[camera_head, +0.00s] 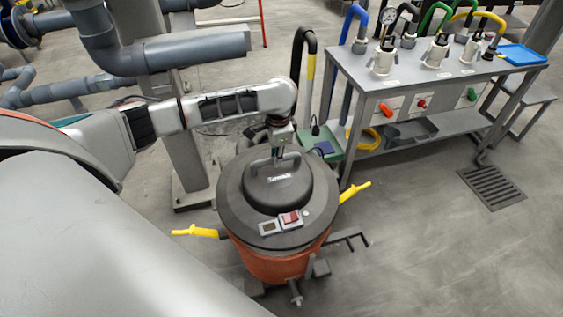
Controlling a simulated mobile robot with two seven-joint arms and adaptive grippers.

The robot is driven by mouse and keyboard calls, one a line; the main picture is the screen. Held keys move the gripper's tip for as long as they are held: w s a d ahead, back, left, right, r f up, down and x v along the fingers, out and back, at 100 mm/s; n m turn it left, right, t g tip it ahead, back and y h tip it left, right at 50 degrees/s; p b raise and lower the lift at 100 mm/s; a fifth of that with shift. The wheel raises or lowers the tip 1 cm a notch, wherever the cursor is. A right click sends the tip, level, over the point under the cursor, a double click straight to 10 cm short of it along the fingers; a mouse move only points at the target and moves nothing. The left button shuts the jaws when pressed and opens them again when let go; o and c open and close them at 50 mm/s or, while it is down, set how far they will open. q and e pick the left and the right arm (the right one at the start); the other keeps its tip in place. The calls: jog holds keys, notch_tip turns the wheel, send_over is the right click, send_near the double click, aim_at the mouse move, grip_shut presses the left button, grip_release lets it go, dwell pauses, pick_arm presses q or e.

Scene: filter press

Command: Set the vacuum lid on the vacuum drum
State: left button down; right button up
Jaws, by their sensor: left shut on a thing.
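The vacuum lid (235,199) is a dark grey disc with a raised dome, a top handle and a small panel with a red switch near its front edge. The vacuum drum (272,264) is orange-red, and the lid covers its top. The lid looks roughly level and lined up with the drum; I cannot tell whether it rests on the rim or hangs just above it. My left gripper (281,154) comes down from above and is shut on the lid's handle. The fingertips are small and partly merge with the handle. My right gripper is not in view.
Yellow latches (198,232) stick out on both sides of the drum. A grey workbench (410,77) with valves and coloured hoses stands behind to the right. The floor at the right front is clear, with a drain grate (493,186).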

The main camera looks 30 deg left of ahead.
aim_at(277, 168)
pick_arm(q)
jog(key=shift+w+a+f+b, duration=0.15)
jog(key=shift+f+b, duration=0.1)
jog(key=shift+b, duration=0.1)
notch_tip(277, 168, down, 2)
jog(key=shift+f+b, duration=0.25)
jog(key=shift+b, duration=0.95)
jog(key=shift+f+b, duration=0.6)
jog(key=shift+b, duration=0.05)
jog(key=shift+f+b, duration=0.25)
jog(key=shift+b, duration=0.15)
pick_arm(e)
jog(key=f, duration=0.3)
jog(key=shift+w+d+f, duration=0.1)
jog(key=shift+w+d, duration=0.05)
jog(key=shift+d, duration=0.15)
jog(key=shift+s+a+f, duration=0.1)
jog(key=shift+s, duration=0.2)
